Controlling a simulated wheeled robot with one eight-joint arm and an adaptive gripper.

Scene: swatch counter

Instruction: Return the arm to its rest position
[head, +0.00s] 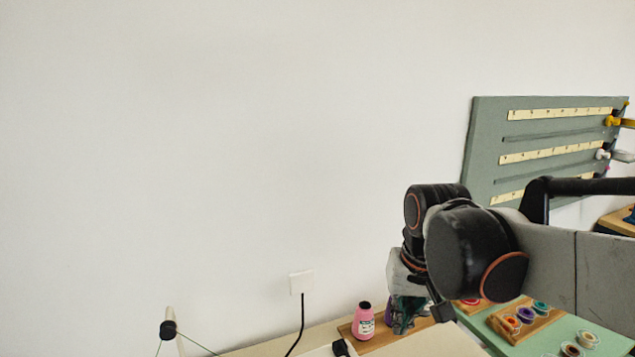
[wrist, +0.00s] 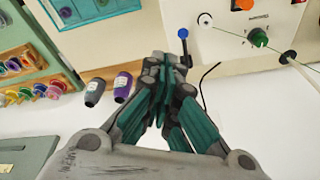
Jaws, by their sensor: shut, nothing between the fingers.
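My gripper (wrist: 163,68) shows in the wrist view with its teal-padded fingers drawn together and nothing between them. In the head view my gripper (head: 407,312) hangs low, partly hidden behind my arm, beside a pink cone-shaped bottle or spool (head: 364,322). My arm reaches in from the right edge of the head view and bends down at the dark joints. In the wrist view a purple spool (wrist: 122,86) and a grey spool (wrist: 95,92) stand left of the fingertips, apart from them.
A green board (head: 486,128) with labelled strips is on the wall at right. A wooden holder (head: 540,322) with coloured pots lies below it. A white machine panel (wrist: 223,40) with a green knob (wrist: 259,38) shows in the wrist view. The wall at left is bare, with an outlet (head: 301,282).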

